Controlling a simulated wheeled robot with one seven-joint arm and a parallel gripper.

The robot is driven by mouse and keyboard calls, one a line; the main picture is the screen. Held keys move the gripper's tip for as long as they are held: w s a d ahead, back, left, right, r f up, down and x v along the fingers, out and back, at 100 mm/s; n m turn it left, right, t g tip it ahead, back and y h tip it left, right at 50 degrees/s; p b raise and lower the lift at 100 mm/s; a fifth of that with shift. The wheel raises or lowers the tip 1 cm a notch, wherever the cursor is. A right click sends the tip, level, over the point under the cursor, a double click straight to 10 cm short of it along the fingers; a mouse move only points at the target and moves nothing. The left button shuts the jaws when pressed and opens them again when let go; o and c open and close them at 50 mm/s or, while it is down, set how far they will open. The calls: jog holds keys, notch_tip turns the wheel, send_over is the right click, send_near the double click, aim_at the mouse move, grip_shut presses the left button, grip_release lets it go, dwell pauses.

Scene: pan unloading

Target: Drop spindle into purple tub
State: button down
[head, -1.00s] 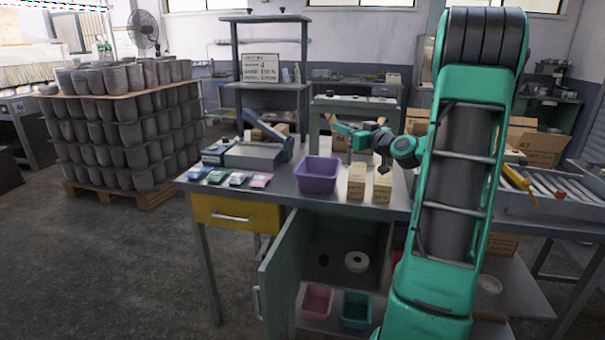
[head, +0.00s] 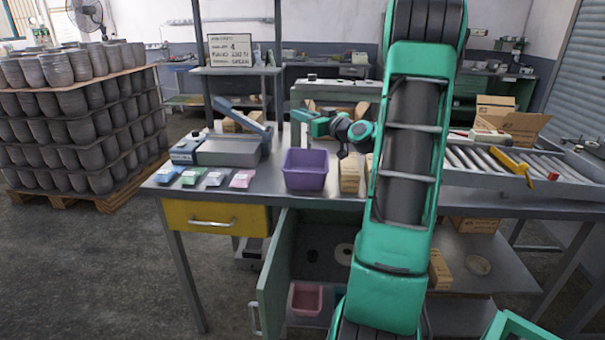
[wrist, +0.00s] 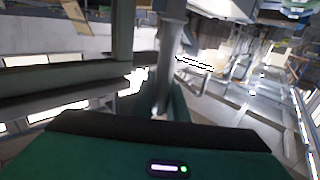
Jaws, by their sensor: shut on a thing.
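The purple tub (head: 305,170) stands upright on the grey bench, left of my arm in the head view; I see no spindle in its visible part. My gripper (wrist: 160,104) is shut on a grey rod, which looks like the spindle (wrist: 171,50), in the wrist view. The rod sticks out beyond the dark green fingers and widens at its far end. In the head view the end of my arm is above and behind the tub, small and partly covered by its own links. I cannot make out the spindle there. The tub is not recognisable in the wrist view.
Tan boxes (head: 349,175) stand close to the right of the tub. Several coloured packets (head: 215,179) and a grey device (head: 228,151) lie to its left. The green cabinet door (head: 275,277) hangs open below the bench. A roller conveyor (head: 480,160) is at the right.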

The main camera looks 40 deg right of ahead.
jog(key=shift+s+d+f, duration=0.1)
jog(key=shift+f, duration=1.35)
jog(key=c, duration=1.7)
grip_release()
jog(key=shift+o, duration=0.2)
jog(key=shift+s, duration=0.1)
jog(key=s, duration=1)
jog(key=shift+s+a, duration=0.25)
jog(key=shift+a, duration=0.2)
